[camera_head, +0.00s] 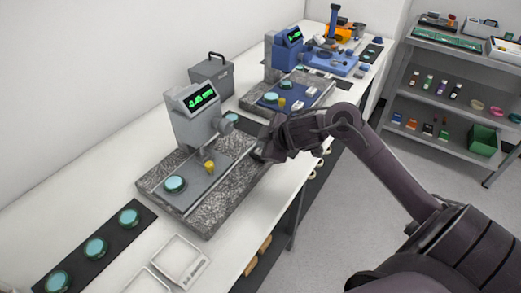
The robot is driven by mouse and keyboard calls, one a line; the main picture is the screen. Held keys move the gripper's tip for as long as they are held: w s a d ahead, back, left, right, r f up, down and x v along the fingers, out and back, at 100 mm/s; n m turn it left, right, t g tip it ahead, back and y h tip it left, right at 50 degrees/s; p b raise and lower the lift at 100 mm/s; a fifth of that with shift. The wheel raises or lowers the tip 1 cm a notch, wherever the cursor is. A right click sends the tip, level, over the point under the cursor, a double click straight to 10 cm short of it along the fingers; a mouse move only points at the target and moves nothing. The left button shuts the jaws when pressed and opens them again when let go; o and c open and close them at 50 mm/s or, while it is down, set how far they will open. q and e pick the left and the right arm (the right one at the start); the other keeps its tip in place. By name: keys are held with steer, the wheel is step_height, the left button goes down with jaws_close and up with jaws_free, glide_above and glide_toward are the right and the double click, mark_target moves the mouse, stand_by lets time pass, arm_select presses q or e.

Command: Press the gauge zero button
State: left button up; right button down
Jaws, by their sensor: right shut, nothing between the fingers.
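The nearest gauge (199,122) is a grey post unit with a tilted screen showing green digits, on a speckled stone base (212,214). A grey plate on the base carries a teal disc (175,184) and a small yellow piece (209,167). I cannot make out which part is the zero button. My right gripper (259,154) is shut and empty, over the right edge of the stone base, to the right of the gauge and yellow piece. My left gripper is not in view.
A second, blue gauge station (285,55) stands farther along the white bench (95,165), with a grey case (211,75) nearby. Several teal discs lie on a black strip (120,240) at front left, near white trays (180,258). Grey shelves (450,90) stand at right.

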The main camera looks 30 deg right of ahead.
steer(key=shift+f, duration=0.55)
stand_by(0.9)
steer(key=shift+r, duration=0.15)
steer(key=shift+r+p, duration=0.75)
step_height(320, 180, up, 5)
steer(key=p, duration=0.5)
stand_by(0.7)
